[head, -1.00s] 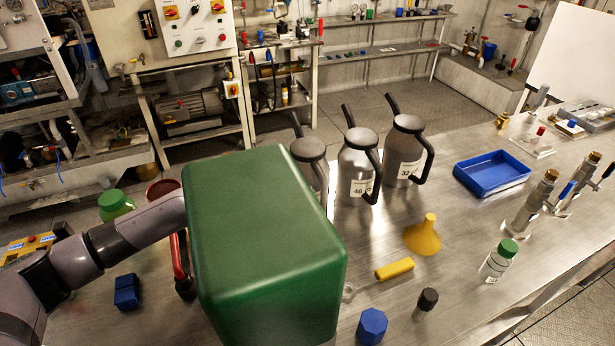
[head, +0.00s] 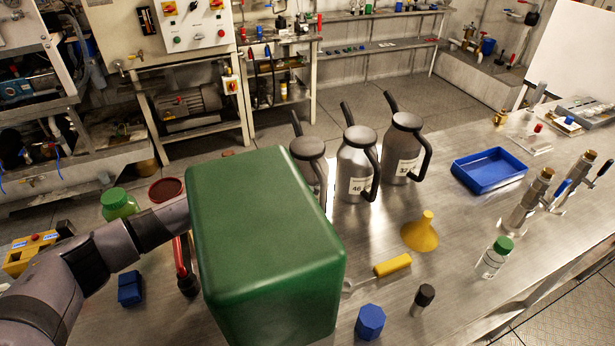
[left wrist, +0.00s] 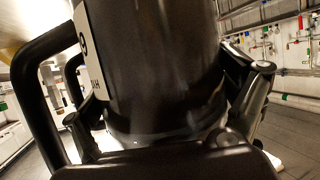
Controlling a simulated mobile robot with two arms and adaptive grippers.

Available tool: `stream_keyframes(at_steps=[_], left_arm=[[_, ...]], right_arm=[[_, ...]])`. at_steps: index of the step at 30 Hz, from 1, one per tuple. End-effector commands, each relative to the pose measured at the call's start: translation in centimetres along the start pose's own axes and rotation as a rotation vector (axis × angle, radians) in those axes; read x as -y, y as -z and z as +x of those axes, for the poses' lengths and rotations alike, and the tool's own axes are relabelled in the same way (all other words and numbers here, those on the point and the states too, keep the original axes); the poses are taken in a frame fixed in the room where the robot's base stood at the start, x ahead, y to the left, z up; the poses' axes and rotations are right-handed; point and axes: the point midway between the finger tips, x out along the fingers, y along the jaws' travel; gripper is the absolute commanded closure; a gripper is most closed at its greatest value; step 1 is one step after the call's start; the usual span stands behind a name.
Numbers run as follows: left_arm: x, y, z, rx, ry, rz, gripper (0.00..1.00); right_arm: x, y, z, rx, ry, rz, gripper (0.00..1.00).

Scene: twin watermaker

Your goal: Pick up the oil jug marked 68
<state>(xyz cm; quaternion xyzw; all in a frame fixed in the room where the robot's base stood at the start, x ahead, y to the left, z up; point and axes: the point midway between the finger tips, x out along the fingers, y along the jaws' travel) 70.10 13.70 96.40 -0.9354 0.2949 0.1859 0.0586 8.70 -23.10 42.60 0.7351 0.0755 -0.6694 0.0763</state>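Three dark grey metal jugs with black handles and spouts stand on the metal bench in the head view. The right jug is marked 32 (head: 402,155) and the middle one 46 (head: 355,165). The left jug (head: 309,152) is partly hidden by a large green box, its number covered. My left arm reaches behind that box, so its gripper is hidden there. In the left wrist view, my left gripper (left wrist: 165,105) has its fingers spread on either side of a jug (left wrist: 160,60). Its pale label is cut off and unreadable. Its handle shows at left. My right gripper is not visible.
The large green box (head: 265,240) fills the front centre. A yellow funnel (head: 420,235), yellow-handled tool (head: 392,264), blue tray (head: 490,172) and green-capped bottle (head: 493,258) lie to the right. A green-lidded jar (head: 118,204) and blue block (head: 130,288) are at left.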

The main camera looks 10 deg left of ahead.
Motion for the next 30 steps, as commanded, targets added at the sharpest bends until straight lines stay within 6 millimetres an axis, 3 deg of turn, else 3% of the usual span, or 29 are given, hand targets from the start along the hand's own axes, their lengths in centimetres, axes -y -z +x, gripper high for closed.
stream_keyframes(at_steps=[26, 30], left_arm=[[0.05, -0.04, -0.03, 0.001, 0.001, 0.000, 0.69], [0.10, 0.70, -0.09, -0.013, 0.001, 0.001, 0.70]], right_arm=[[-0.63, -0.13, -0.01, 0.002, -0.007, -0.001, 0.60], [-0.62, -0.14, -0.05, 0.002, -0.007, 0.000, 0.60]])
